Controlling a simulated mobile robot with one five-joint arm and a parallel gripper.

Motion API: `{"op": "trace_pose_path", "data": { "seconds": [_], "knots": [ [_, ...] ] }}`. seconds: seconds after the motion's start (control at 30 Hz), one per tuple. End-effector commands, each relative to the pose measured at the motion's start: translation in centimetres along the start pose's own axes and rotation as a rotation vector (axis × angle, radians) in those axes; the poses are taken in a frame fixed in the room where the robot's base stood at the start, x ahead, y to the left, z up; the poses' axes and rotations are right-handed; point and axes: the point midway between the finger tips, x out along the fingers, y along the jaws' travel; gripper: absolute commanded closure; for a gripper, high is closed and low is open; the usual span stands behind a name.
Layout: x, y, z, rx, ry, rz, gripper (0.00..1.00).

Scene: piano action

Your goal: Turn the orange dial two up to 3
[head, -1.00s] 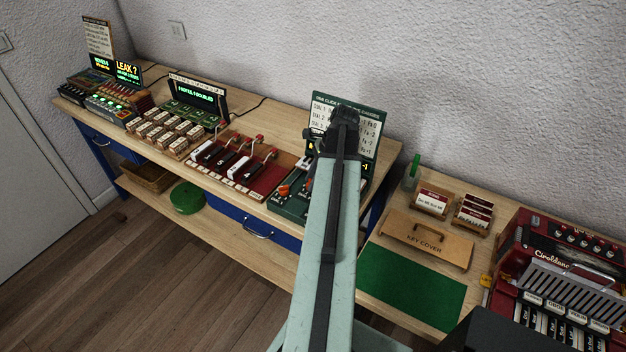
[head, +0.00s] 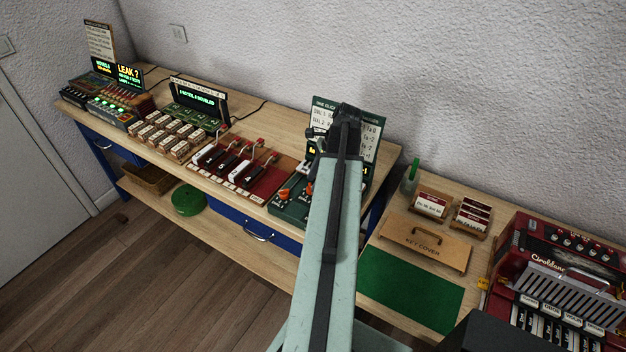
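An orange dial (head: 284,194) sits on the dark green dial box (head: 289,210), at the right end of the long bench. More orange shows just left of my arm, partly covered, and I cannot tell whether it is a second dial. The dial's pointer and numbers are too small to read. I cannot see whether the gripper touches a dial.
A panel with red-handled levers (head: 240,172) stands left of the box. Beyond it are wooden blocks and lit displays. On the right are a key cover (head: 425,246), a green mat (head: 408,288), card holders (head: 432,205) and a red accordion (head: 560,270).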

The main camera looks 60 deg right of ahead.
Motion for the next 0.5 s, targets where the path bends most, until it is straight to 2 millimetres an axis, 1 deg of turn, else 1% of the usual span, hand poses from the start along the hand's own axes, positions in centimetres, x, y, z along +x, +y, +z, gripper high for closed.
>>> {"op": "trace_pose_path", "data": {
  "seconds": [0.03, 0.2, 0.3, 0.5],
  "knots": [
    [-1.8, 0.0, 0.3, 0.001, 0.0, 0.0, 0.61],
    [-5.0, -0.1, 0.3, 0.002, 0.0, 0.0, 0.61],
    [-5.9, 0.0, 0.2, 0.001, 0.0, 0.0, 0.61],
    [-5.7, 0.0, 0.0, 0.0, 0.0, 0.0, 0.61]
  ]
}}
